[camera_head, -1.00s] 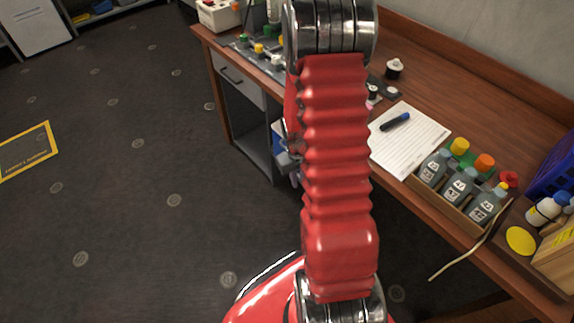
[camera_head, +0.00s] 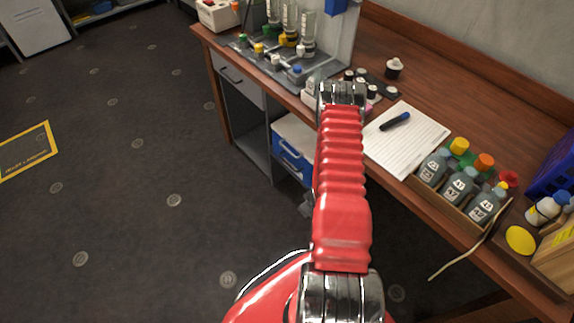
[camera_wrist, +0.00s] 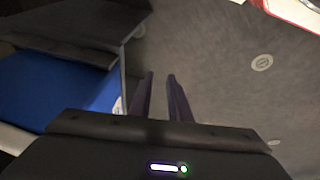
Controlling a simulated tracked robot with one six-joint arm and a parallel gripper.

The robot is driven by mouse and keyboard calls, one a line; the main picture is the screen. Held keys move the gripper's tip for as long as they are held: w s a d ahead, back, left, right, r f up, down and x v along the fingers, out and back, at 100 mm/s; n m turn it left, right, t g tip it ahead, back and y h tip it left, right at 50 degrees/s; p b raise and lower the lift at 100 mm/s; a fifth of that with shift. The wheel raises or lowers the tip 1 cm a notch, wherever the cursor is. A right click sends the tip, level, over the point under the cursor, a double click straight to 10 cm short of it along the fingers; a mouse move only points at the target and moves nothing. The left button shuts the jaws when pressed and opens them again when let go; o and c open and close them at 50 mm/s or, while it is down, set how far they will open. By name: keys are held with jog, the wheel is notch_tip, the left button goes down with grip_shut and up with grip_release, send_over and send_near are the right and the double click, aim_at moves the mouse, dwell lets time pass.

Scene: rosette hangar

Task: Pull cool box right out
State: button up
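The cool box (camera_head: 291,158), blue and white with a pale handle on its front, sits in the open space under the desk. My red arm hides its right part in the head view. A large blue surface, likely the cool box (camera_wrist: 55,88), fills the left of the wrist view. My gripper (camera_wrist: 160,76) points past its right side, over the carpet. Its two dark fingers are apart with only floor between them, and it appears not to touch the box. In the head view my gripper is mostly hidden behind my arm.
The wooden desk (camera_head: 345,88) holds a rack of vials, a notepad (camera_head: 407,138) with a blue pen, and a tray of bottles (camera_head: 450,205). A grey drawer unit (camera_head: 243,110) stands left of the box. The dark carpet in front is clear.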

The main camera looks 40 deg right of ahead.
notch_tip(320, 180, down, 6)
jog(key=w+n+t+h, duration=0.1)
jog(key=w+n+t, duration=0.2)
jog(key=t, duration=0.2)
jog(key=w+d+r+n+t+h, duration=0.1)
jog(key=w+r+n+t, duration=0.3)
jog(key=r, duration=0.6)
jog(key=shift+w+d+t+h, duration=0.4)
jog(key=shift+w+d+t, duration=0.2)
jog(key=shift+w+t, duration=0.5)
jog(key=shift+w, duration=0.25)
